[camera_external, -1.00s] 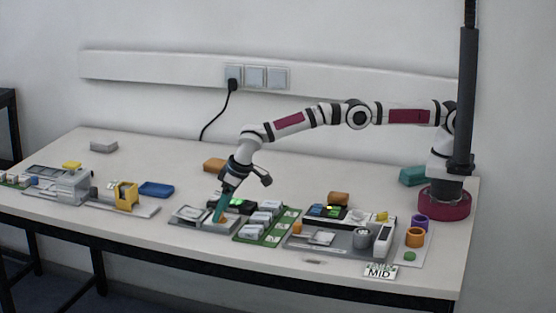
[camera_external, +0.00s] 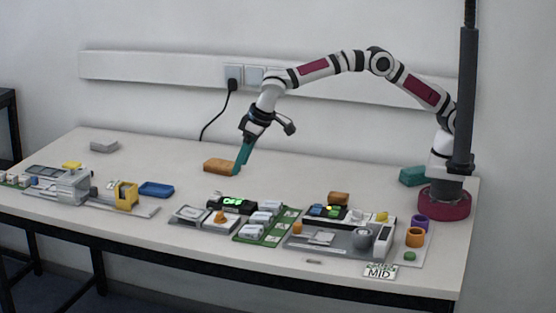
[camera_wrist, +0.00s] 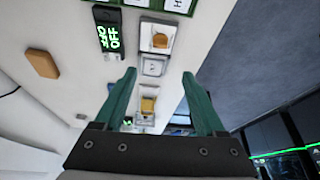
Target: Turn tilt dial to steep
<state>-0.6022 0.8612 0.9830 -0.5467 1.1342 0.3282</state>
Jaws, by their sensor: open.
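An orange knob (camera_external: 220,217) sits on a grey panel (camera_external: 190,214) left of centre on the table; it may be the tilt dial, but I cannot read its setting. In the wrist view the orange knob (camera_wrist: 160,40) shows on its panel, ahead of the fingers. A card reading MID (camera_external: 379,272) is at the table's front edge. My gripper (camera_external: 239,172) is open and empty, raised above the table behind the panel. Its two teal fingers (camera_wrist: 158,76) stand wide apart in the wrist view, with nothing between them.
A black display (camera_external: 238,204) reads OFF in green beside the knob. A green tray (camera_external: 250,238) with grey pieces and a grey station (camera_external: 300,243) lie to the right. An orange block (camera_external: 220,166) is close by my fingers. The table's back middle is mostly clear.

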